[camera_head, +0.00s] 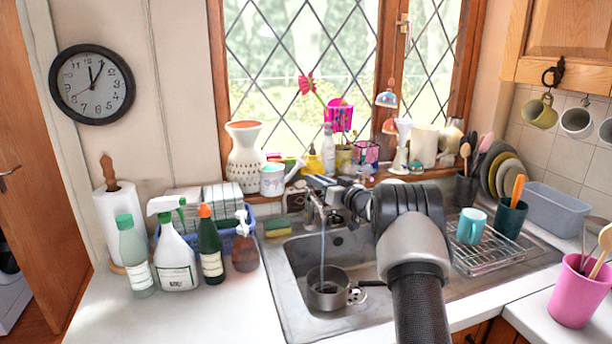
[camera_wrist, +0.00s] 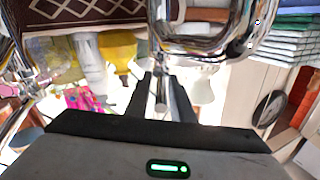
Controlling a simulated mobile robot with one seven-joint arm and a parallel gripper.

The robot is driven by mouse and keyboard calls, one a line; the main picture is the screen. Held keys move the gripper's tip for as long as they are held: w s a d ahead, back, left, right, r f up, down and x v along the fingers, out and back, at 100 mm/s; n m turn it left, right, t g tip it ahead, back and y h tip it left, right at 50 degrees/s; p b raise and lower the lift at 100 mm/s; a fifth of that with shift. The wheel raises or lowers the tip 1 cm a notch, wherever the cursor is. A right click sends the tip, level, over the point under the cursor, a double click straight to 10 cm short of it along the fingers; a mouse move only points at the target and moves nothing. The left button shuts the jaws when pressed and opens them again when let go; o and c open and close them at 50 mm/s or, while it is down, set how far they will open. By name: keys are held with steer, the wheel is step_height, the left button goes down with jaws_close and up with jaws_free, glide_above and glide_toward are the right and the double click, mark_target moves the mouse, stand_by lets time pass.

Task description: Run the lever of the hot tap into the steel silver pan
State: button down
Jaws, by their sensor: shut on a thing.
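The steel silver pan (camera_head: 328,290) stands upright in the sink basin, below the tap (camera_head: 313,204). A thin stream of water (camera_head: 322,240) falls from the spout into the pan. My gripper (camera_head: 316,183) reaches across the sink to the top of the tap. In the wrist view, my gripper's two dark fingers (camera_wrist: 161,100) close on the slim chrome lever (camera_wrist: 161,92) between them. The shiny tap body (camera_wrist: 205,38) fills the top of that view. My arm hides part of the basin, and the lever is too small to make out in the head view.
The steel sink (camera_head: 290,270) has a wire rack (camera_head: 488,250) with a turquoise mug (camera_head: 471,226) on its right. Bottles (camera_head: 175,252) stand left of it, with a sponge (camera_head: 277,227) behind. The crowded window sill (camera_head: 385,178) lies close behind the tap.

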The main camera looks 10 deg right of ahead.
steer(key=shift+a+r, duration=0.1)
steer(key=c, duration=1.8)
jaws_free()
steer(key=v, duration=1.7)
steer(key=shift+s, duration=0.2)
